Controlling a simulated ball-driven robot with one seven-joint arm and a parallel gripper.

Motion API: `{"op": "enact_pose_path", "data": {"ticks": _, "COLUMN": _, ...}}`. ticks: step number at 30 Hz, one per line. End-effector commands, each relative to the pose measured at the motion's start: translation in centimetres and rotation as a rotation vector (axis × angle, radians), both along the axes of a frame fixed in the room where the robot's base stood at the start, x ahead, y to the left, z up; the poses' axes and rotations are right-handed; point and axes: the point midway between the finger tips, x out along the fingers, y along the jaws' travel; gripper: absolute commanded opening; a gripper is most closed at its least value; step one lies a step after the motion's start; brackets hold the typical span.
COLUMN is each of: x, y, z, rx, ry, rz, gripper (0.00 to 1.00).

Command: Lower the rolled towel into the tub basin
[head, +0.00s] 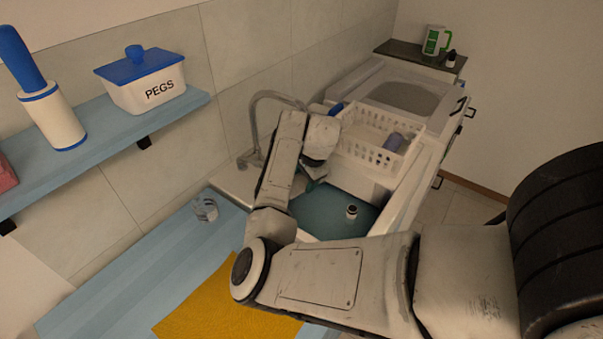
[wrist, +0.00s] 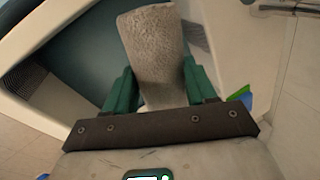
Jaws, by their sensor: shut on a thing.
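A rolled towel (wrist: 152,52), beige-grey and fuzzy, stands between my gripper's green fingers in the wrist view. My gripper (wrist: 158,88) is shut on it, and the towel's far end sticks out past the fingertips. In the head view my gripper (head: 312,184) is mostly hidden behind my arm, over the left part of the tub basin (head: 330,212), and I cannot make out the towel there. The basin is white-rimmed with a teal inside. Its teal surface also shows in the wrist view (wrist: 82,50). I cannot tell whether the towel touches it.
A small white container with a dark top (head: 351,212) is in the basin area. A white basket (head: 372,152) stands just behind it. A curved faucet (head: 254,130) rises at the left. A glass (head: 205,209) and a yellow cloth (head: 228,305) are on the blue counter (head: 110,268).

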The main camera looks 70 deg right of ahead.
Motion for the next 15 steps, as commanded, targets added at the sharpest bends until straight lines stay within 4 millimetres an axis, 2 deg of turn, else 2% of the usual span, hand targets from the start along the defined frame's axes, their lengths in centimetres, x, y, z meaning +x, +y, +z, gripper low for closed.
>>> {"op": "enact_pose_path", "data": {"ticks": 15, "x": 0.0, "y": 0.0, "z": -5.7, "rx": 0.001, "ry": 0.0, "rz": 0.0, "gripper": 0.22}}
